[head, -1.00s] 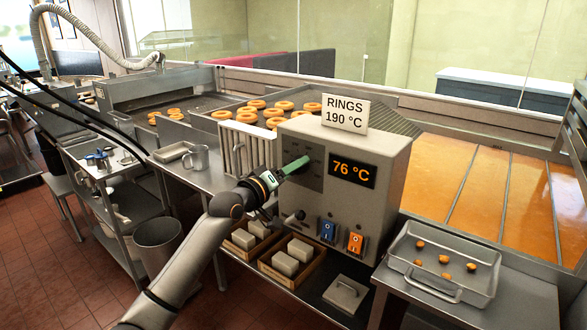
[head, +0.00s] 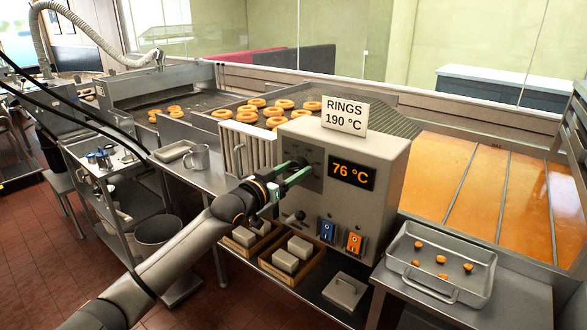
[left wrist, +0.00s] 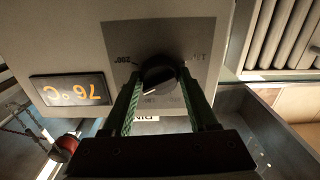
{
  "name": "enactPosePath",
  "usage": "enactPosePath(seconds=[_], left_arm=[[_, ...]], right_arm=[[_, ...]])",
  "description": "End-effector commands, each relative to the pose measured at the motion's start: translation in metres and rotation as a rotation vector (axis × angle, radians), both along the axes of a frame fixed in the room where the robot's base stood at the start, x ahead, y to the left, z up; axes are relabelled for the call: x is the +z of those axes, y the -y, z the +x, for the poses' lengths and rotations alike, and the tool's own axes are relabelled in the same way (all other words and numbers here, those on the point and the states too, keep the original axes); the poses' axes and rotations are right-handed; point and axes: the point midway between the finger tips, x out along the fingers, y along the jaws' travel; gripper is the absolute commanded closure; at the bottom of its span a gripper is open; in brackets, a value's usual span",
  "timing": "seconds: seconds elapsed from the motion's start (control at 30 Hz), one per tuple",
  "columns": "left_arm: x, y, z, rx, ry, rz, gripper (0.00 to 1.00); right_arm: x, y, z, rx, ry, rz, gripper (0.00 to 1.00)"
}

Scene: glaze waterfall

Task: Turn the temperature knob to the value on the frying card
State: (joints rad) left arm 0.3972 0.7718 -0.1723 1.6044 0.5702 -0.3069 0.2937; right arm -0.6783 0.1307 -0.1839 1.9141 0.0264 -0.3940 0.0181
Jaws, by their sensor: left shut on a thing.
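The frying card (head: 345,113) stands on top of the grey control box (head: 381,150) and reads RINGS 190 °C. The box's display (head: 352,172) reads 76 °C in orange; it shows upside down in the left wrist view (left wrist: 70,91). The black temperature knob (left wrist: 158,76) sits on a dark dial plate (left wrist: 190,45) with faint printed values. A white mark on the knob points down-left in the left wrist view. My left gripper (head: 299,172) is shut on the knob, its green fingers on either side. In the head view the fingers largely hide the knob. My right gripper is out of view.
Blue (head: 327,230) and orange (head: 355,243) switches and a small lever (head: 295,217) sit below the dial.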

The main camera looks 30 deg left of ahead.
Motion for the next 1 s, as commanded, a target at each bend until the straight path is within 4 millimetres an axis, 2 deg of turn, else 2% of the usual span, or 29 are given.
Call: enactPosePath(seconds=[0.63,0.67,0.9,1.0], left_arm=[[0.0009,-0.0002,0.0001,0.0,0.006,0.055,0.97],[0.0009,-0.0002,0.0001,0.0,0.006,0.055,0.4],[0.0006,-0.0001,0.0001,0.0,0.006,0.054,0.13],[0.0005,0.0,0.0,0.0,0.005,0.054,0.11]], right_arm=[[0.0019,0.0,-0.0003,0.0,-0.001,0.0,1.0],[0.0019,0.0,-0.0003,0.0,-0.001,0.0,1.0],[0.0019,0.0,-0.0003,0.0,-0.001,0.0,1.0],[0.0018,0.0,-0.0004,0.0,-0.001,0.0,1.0]])
